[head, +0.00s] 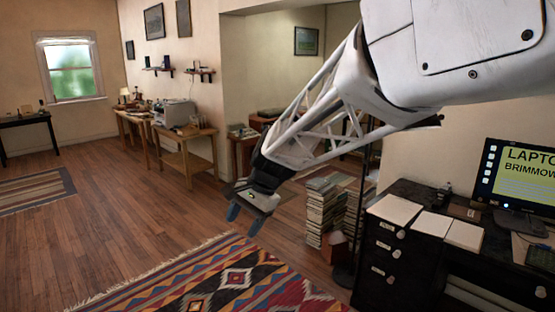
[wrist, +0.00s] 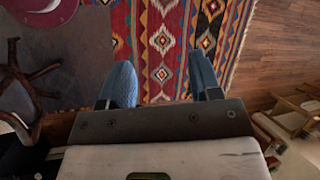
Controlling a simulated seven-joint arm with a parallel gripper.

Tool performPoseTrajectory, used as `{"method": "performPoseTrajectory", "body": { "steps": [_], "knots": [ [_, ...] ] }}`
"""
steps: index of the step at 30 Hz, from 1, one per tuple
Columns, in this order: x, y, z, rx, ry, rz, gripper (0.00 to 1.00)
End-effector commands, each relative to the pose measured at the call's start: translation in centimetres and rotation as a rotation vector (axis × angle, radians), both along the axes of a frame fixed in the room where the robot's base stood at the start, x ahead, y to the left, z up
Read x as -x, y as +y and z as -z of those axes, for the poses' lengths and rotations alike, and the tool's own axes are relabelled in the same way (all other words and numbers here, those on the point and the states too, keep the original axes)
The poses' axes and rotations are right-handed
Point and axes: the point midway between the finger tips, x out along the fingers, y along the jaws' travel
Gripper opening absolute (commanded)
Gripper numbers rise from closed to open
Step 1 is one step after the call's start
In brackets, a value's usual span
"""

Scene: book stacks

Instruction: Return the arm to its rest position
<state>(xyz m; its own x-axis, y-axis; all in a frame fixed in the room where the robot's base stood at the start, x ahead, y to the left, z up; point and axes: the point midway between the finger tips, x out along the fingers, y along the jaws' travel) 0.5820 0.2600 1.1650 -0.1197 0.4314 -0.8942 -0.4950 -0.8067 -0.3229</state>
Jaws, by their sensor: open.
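My gripper (head: 246,208) hangs from my white arm in the middle of the head view, above the wooden floor and beyond the patterned rug. Its blue fingers point down and stand apart. In the wrist view my gripper (wrist: 163,85) shows its two blue fingers wide apart with nothing between them. Below them lie the rug and some grey floor covering.
A black desk (head: 400,262) with papers and a monitor (head: 515,180) stands at the right. Stacks of books (head: 325,212) stand on the floor beside it. A patterned rug (head: 225,280) lies in front. Side tables and a printer (head: 175,113) line the far wall. Open floor lies left.

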Motion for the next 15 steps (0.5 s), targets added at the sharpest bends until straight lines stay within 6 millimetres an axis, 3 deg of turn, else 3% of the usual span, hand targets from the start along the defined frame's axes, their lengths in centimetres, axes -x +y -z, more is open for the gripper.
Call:
{"method": "performPoseTrajectory", "body": {
  "steps": [3, 15],
  "knots": [
    [2.1, -3.1, -0.6, 0.028, -0.052, -0.027, 0.58],
    [9.1, -11.9, -1.2, 0.144, -0.209, -0.136, 0.58]
  ]
}}
